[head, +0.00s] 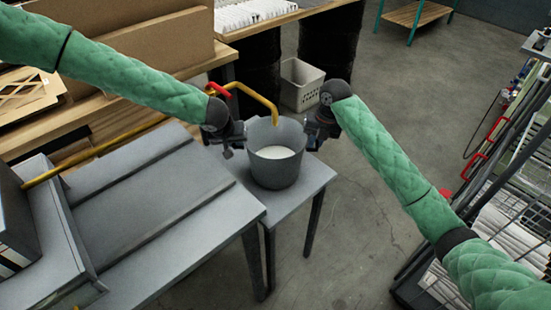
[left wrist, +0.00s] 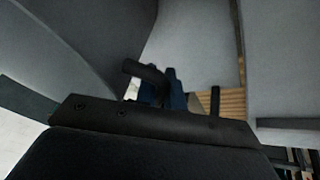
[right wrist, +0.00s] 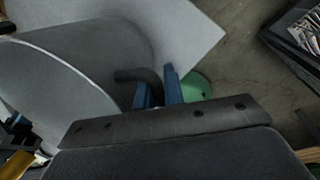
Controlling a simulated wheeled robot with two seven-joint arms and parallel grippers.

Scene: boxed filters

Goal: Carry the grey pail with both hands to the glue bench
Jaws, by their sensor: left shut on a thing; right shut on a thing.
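The grey pail (head: 276,171) stands upright at the small grey table (head: 312,180), with white contents (head: 276,152) inside. I cannot tell whether its base touches the table. My left gripper (head: 240,137) is at the pail's left side, shut on a dark handle (left wrist: 143,72) that shows in the left wrist view. My right gripper (head: 308,135) is at the pail's right side, shut on the other dark handle (right wrist: 138,75). The pail's wall fills the left of the right wrist view (right wrist: 60,95). I cannot tell which surface is the glue bench.
A larger grey bench (head: 150,215) adjoins the small table on the left. A yellow pipe (head: 262,97) curves behind the pail. A pale perforated bin (head: 301,85) stands on the floor behind. A wire rack (head: 490,190) with stacked sheets stands right. Floor between is clear.

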